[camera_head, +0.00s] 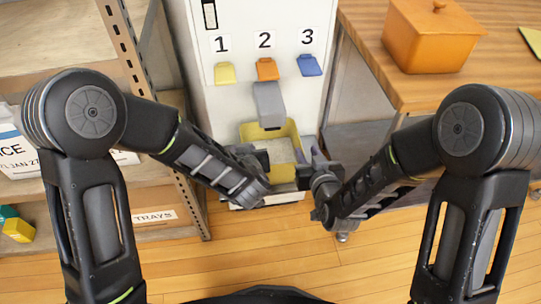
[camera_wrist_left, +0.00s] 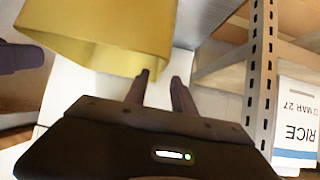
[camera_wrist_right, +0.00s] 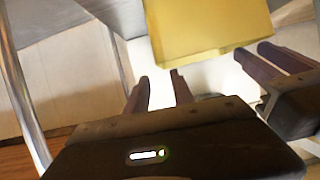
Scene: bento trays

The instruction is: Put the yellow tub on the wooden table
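The yellow tub (camera_head: 292,130) stands under the grey spout of the white dispenser, partly hidden by my grippers. Its side also shows in the left wrist view (camera_wrist_left: 105,35) and the right wrist view (camera_wrist_right: 215,30). My left gripper (camera_wrist_left: 161,82) is at the tub's left side, its fingers apart with a gap between them. My right gripper (camera_wrist_right: 160,82) is at the right side, its fingers also apart, tips close to the tub's edge. I cannot tell if either touches it. The wooden table (camera_head: 385,65) is at the right.
An orange lidded box (camera_head: 430,40) sits on the table, with a yellow item (camera_head: 533,40) at its right edge. The dispenser (camera_head: 245,20) has three numbered, coloured tabs and a grey spout (camera_head: 268,105) above the tub. A metal-post shelf (camera_head: 150,75) stands at left. Table top left of the box is narrow.

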